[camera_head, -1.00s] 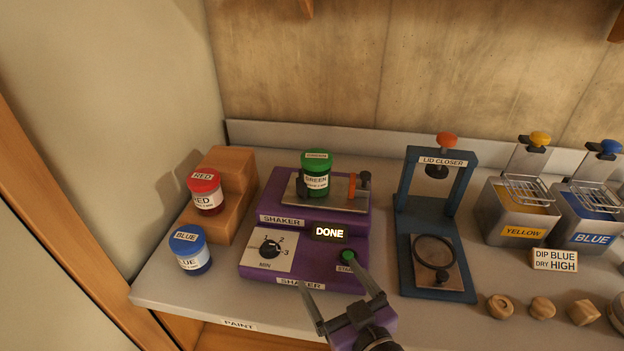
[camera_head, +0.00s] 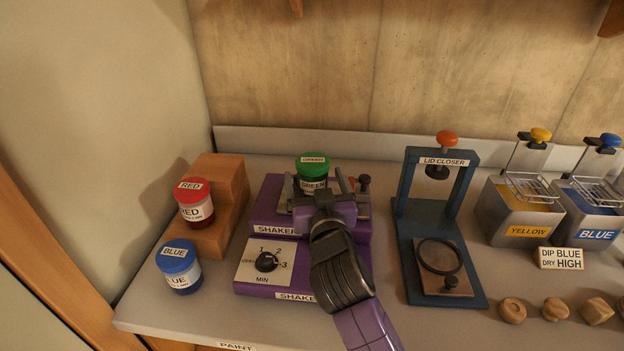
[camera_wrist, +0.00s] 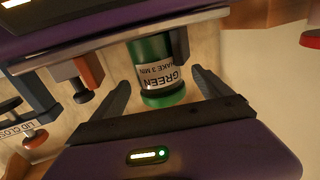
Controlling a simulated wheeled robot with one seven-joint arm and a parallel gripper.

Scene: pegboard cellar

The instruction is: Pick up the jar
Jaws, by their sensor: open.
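The green-lidded jar (camera_head: 313,166), labelled GREEN, stands upright on the plate of the purple shaker (camera_head: 268,205). My gripper (camera_head: 317,188) is open in front of the jar, with its fingers toward either side of it, and hides the jar's lower part. In the wrist view the picture is upside down; the green jar (camera_wrist: 155,72) lies between the two spread fingers (camera_wrist: 160,88), with its lid nearest my gripper. A gap shows on each side, and I see no contact. A red-lidded jar (camera_head: 195,205) and a blue-lidded jar (camera_head: 178,266) stand to the left.
An orange-tipped clamp stands right of the jar on the shaker. The blue lid closer (camera_head: 408,235) stands to the right, then the yellow (camera_head: 515,229) and blue (camera_head: 588,235) dip tanks. A wooden step (camera_head: 229,185) holds the red jar. The back wall is close behind.

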